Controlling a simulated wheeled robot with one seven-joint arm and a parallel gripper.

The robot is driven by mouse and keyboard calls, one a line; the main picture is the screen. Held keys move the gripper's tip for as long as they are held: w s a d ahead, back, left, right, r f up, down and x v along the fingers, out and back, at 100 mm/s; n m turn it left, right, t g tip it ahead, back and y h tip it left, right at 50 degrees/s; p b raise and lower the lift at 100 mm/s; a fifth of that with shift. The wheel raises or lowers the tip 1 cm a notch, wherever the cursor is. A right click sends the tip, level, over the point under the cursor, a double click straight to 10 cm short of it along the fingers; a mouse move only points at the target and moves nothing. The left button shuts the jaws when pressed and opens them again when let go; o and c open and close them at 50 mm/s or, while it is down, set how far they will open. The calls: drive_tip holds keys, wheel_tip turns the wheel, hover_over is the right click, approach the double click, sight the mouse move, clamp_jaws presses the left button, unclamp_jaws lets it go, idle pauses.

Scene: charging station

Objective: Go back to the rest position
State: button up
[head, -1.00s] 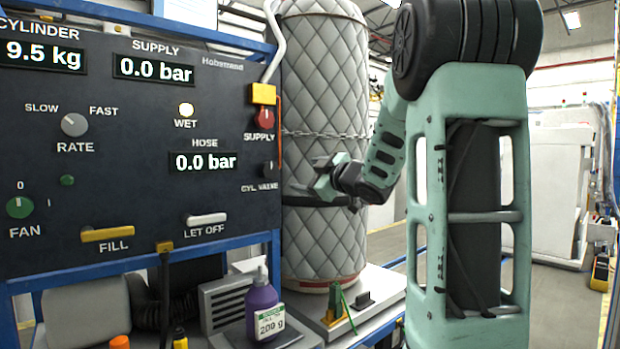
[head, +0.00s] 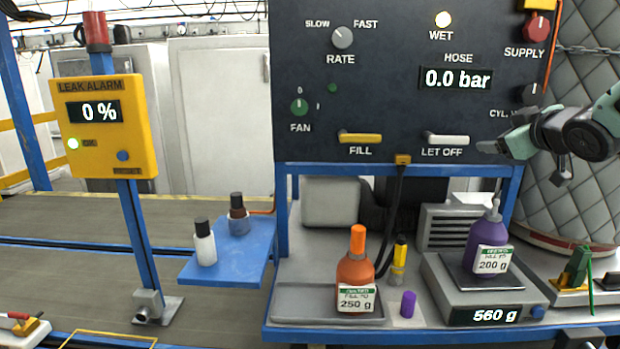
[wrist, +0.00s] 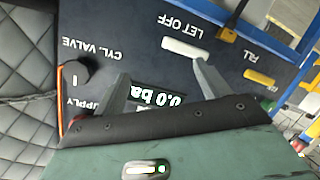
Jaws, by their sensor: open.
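My gripper (head: 522,162) is at the right of the head view, in front of the right end of the dark control panel (head: 385,105). Its two fingers are apart with nothing between them. In the wrist view my gripper (wrist: 160,72) faces the panel, which appears upside down. The LET OFF lever (wrist: 186,48) and the CYL. VALVE knob (wrist: 75,74) show there, near the fingers. Part of the hose display is hidden behind the gripper. I cannot tell whether a fingertip touches the panel. It reads 0.0 bar in the head view.
A quilted grey cylinder (head: 585,75) stands behind my arm. A purple bottle (head: 485,243) stands on a scale (head: 446,285) reading 560 g. An orange bottle (head: 356,275) stands on a tray. A yellow leak alarm (head: 103,127) reads 0 %.

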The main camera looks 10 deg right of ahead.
drive_tip(key=s+a+f+g+y, duration=0.1)
drive_tip(key=s+a+f+g, duration=0.15)
drive_tip(key=a+f, duration=0.45)
drive_tip(key=s+a+f+g+y, duration=0.1)
drive_tip(key=s+a+f+g, duration=0.15)
drive_tip(key=a, duration=0.85)
drive_tip(key=s+a+f+g+y, duration=0.25)
drive_tip(key=a+f, duration=0.25)
drive_tip(key=a, duration=0.3)
drive_tip(key=s+a+f+n+g, duration=0.1)
drive_tip(key=s+a+f+g, duration=0.1)
drive_tip(key=s, duration=0.5)
drive_tip(key=s+a+f+n+g+h, duration=0.1)
drive_tip(key=s+a+f+g, duration=0.1)
drive_tip(key=s+a, duration=0.3)
drive_tip(key=s+a+f+n+g, duration=0.1)
drive_tip(key=s+a+f+g, duration=0.1)
drive_tip(key=s, duration=0.8)
drive_tip(key=shift+s+a+f+g, duration=0.35)
drive_tip(key=shift+a+g, duration=0.3)
drive_tip(key=shift+a, duration=0.45)
